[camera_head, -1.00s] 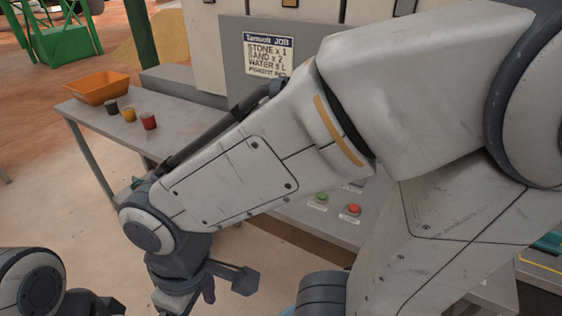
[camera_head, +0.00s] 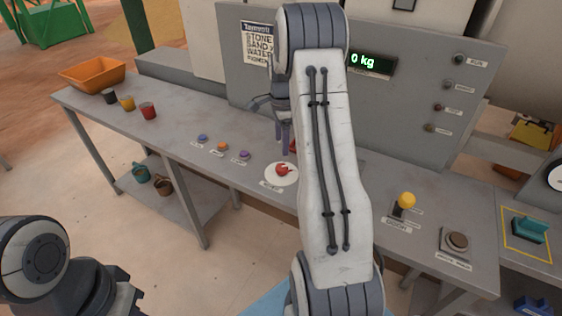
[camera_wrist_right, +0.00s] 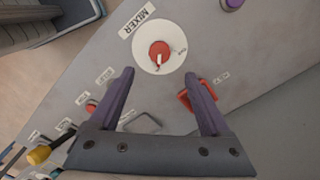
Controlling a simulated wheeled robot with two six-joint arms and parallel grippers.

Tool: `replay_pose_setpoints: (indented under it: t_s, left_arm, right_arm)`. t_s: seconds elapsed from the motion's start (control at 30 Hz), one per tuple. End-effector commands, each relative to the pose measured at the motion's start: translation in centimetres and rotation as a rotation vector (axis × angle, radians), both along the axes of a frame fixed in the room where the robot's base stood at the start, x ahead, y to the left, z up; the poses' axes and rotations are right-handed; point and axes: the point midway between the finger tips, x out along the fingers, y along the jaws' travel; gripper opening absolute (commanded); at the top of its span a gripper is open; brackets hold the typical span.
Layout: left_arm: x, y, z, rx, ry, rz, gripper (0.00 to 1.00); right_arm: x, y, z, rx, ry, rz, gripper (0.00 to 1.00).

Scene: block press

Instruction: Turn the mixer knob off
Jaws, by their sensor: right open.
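The mixer knob (camera_head: 282,171) is a red knob on a white round plate on the grey bench. In the right wrist view the knob (camera_wrist_right: 159,54) sits beside the MIXER label, with a pale mark on its face. My right gripper (camera_head: 283,137) is above and behind the knob in the head view, partly covered by my own arm. In the right wrist view its purple fingers (camera_wrist_right: 159,76) are apart and empty, with the knob beyond the gap between their tips. At the lower left, only dark wrist parts of my left arm show; its fingers cannot be made out.
Several small buttons (camera_head: 222,147) lie left of the knob. A yellow knob (camera_head: 405,201) and a brown button (camera_head: 456,241) are to the right. A red part (camera_wrist_right: 184,98) lies near one finger. The panel with a 0 kg display (camera_head: 372,64) stands behind.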

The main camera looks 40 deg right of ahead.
Motion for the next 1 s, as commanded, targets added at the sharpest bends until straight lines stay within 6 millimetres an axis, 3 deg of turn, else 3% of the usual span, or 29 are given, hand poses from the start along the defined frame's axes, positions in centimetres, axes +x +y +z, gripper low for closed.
replay_pose_setpoints:
  t_s: [0.5,0.7,0.97,1.0]
  left_arm:
    - [0.0,0.0,1.6,0.000,0.000,0.000,0.00]
    - [0.0,0.0,1.8,0.000,0.000,0.000,0.00]
    - [0.0,0.0,1.8,0.000,0.000,0.000,0.00]
    - [0.0,0.0,1.8,0.000,0.000,0.000,0.00]
  right_arm:
    - [-0.1,0.1,-8.5,0.002,0.003,0.002,0.81]
    - [0.0,0.1,-9.9,0.002,0.001,0.002,0.81]
    - [0.0,0.1,-10.0,0.000,0.000,0.002,0.81]
    - [0.0,0.1,-10.0,0.000,0.000,0.002,0.70]
